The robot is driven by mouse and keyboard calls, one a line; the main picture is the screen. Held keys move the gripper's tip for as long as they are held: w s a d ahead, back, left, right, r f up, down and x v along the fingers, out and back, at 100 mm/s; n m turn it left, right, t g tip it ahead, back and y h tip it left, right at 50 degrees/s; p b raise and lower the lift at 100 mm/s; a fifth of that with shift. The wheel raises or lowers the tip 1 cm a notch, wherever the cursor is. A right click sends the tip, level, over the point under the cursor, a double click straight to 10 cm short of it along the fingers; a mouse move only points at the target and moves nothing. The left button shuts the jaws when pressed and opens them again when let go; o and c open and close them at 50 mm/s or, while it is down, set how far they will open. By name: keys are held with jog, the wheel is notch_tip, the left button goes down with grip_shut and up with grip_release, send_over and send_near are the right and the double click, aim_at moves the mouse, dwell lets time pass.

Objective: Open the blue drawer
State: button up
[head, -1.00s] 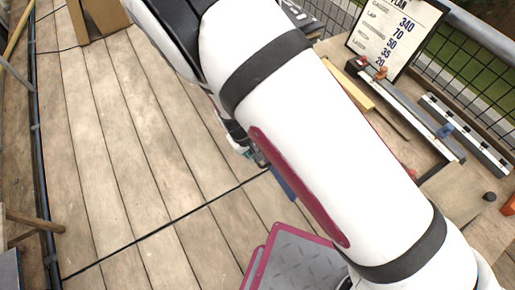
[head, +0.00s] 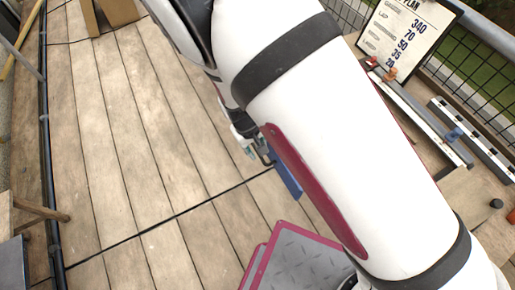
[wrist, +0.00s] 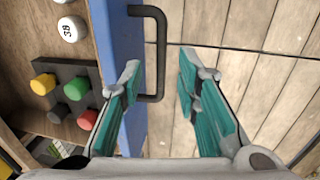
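The blue drawer front (wrist: 122,60) runs down the wrist view left of centre, with a dark bar handle (wrist: 161,50) sticking out to its right. In the head view, the blue front (head: 286,178) shows beside my arm, mostly hidden by it. My gripper (wrist: 160,72) is open, with teal fingers either side of the handle's bar. The left finger overlaps the drawer front in the picture; the right finger is over the deck side. I cannot tell whether either touches the handle. My gripper also shows small in the head view (head: 246,143).
Left of the blue front, a wooden surface carries a white cap marked 38 (wrist: 71,29) and a dark holder (wrist: 66,72) with coloured caps. I cannot tell whether this is the drawer's inside.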

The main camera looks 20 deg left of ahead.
notch_tip(320, 180, up, 9)
jog(key=s+a, duration=0.1)
jog(key=shift+s, duration=0.15)
dwell(0.4)
jog(key=w+d+r+m+y, duration=0.1)
jog(key=w+d+r+m, duration=0.15)
jog(key=d+r, duration=0.75)
jog(key=w+d+r+m+y, duration=0.2)
jog(key=d+r+m, duration=0.1)
jog(key=d+r, duration=0.75)
jog(key=s+d+r+m+t+h, duration=0.1)
jog(key=s+d+r+m, duration=0.1)
jog(key=s+d+r, duration=0.3)
jog(key=s+d+r+m+t, duration=0.1)
jog(key=s+d+r+m, duration=0.2)
jog(key=s+d+r, duration=0.3)
jog(key=s+d, duration=0.2)
jog(key=d, duration=0.3)
jog(key=shift+s+d+r+t+h, duration=0.15)
jog(key=shift+s+d+t+h, duration=0.05)
jog(key=shift+d+t+h, duration=0.2)
jog(key=shift+a, duration=0.15)
